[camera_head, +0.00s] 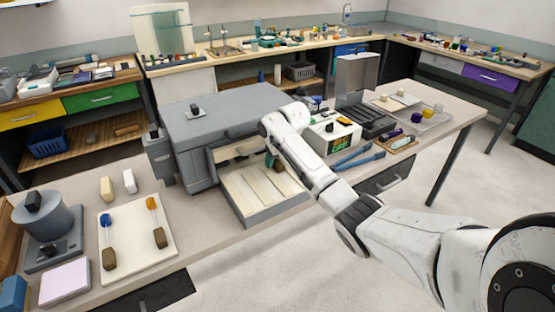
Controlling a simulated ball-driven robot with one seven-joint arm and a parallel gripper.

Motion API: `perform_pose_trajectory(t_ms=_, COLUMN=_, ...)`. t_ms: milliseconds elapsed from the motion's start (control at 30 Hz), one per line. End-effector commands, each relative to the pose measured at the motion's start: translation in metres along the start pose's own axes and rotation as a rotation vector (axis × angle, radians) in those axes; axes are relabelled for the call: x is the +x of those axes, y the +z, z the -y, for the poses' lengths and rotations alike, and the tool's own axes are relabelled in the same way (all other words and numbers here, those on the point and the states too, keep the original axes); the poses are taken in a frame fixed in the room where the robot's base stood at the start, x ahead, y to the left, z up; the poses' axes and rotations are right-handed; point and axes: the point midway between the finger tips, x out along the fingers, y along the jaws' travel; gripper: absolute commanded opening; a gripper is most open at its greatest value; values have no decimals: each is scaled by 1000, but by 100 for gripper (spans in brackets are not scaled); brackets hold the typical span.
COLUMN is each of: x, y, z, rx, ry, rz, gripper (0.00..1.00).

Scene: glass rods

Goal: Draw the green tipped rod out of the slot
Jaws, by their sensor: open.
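The grey box-shaped kiln (225,110) stands on the bench with a low, wide slot in its front. A pale tray or shelf (245,195) with long strips extends from this slot towards me. A small dark green shape (270,158) shows at the slot beside my arm; it may be the green tip, but it is too small to tell. My white arm reaches over to the slot's right side, and my gripper (276,166) is there, open, with its fingers largely hidden by the arm. The rod's shaft is not clearly visible.
A white board (135,250) at the left holds a blue-tipped piece (106,225) and an orange-tipped piece (153,206). A grey round device (45,222) stands further left. Blue-handled tools (358,158) and a boxy white device (330,135) lie right of my arm.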

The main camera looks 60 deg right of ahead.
Motion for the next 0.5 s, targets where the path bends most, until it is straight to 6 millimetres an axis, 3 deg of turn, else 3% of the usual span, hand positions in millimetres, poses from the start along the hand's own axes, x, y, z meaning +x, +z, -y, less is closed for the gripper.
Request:
perform_pose_trajectory(t_ms=400, x=7, y=0, z=0, rx=0, ry=0, rz=-1, gripper=60)
perform_pose_trajectory(t_ms=500, x=7, y=0, z=0, rx=0, ry=0, rz=-1, gripper=51)
